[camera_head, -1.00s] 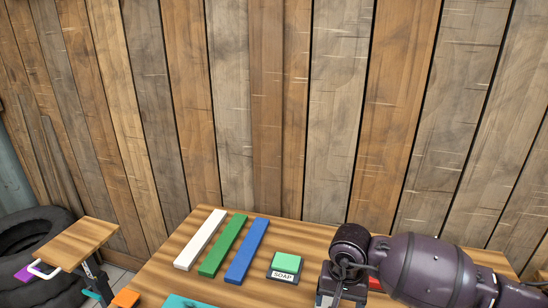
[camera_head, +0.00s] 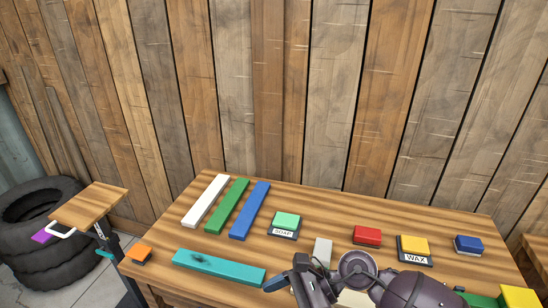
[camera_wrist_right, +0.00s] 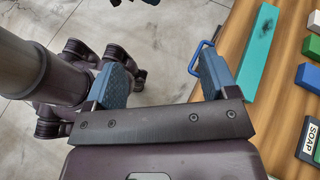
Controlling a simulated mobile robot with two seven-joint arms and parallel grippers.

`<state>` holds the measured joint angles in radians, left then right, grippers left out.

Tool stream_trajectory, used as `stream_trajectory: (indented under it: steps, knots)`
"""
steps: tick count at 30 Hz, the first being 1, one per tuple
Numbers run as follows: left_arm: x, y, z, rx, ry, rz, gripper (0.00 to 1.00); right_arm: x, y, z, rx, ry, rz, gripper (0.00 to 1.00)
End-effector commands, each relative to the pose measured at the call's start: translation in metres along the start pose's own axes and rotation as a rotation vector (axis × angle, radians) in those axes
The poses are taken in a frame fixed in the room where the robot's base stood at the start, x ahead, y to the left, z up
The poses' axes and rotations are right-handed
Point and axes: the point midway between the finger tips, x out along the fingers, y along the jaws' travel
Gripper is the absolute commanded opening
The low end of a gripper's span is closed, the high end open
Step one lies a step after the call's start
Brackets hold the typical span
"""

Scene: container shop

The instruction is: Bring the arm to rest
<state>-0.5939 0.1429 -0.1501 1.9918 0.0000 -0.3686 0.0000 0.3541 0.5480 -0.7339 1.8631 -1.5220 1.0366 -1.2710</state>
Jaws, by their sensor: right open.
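My right arm comes in at the bottom right of the head view, with its gripper (camera_head: 282,282) low over the near part of the table (camera_head: 160,262). In the right wrist view the two blue fingers of my right gripper (camera_wrist_right: 160,78) stand wide apart. Nothing is between them, and grey floor shows beyond. The teal bar (camera_wrist_right: 253,45) lies to the right of the fingers there; it also shows in the head view (camera_head: 218,266). A small blue loop (camera_wrist_right: 202,57) shows beside the right finger; I cannot tell what it belongs to. My left gripper is not in view.
White (camera_head: 205,201), green (camera_head: 227,206) and blue (camera_head: 249,211) bars lie on the table. A soap block (camera_head: 286,221), red block (camera_head: 367,236), wax block (camera_head: 414,248) and blue block (camera_head: 468,244) stand right of them. An orange block (camera_head: 138,254) is at left. Tyres (camera_head: 45,260) stand beyond.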

Motion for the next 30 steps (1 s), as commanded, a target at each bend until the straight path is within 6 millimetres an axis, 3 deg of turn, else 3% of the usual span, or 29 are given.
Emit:
stream_trajectory:
  steps: [3, 6, 11, 17, 23, 24, 30]
  knots:
    - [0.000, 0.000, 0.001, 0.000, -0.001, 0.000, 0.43, -0.003, -0.004, 0.023, 0.337, -0.290, -0.157, 0.79]
    - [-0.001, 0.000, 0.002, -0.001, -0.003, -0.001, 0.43, -0.018, -0.013, 0.031, 0.633, -0.530, -0.271, 0.79]
    - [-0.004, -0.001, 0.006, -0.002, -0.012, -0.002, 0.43, -0.059, -0.023, 0.015, 1.117, -0.928, -0.422, 0.79]
    - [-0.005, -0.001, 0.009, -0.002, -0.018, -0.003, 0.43, -0.116, -0.007, -0.050, 1.708, -1.467, -0.555, 0.79]
    - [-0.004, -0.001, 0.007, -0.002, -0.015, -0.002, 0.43, -0.153, 0.057, -0.138, 2.223, -2.083, -0.616, 0.79]
    - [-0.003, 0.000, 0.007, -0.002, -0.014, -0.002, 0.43, -0.157, 0.074, -0.153, -2.152, 2.062, 0.576, 0.79]
    - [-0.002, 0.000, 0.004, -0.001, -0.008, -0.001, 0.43, -0.160, 0.145, -0.203, -1.712, 1.824, 0.391, 0.79]
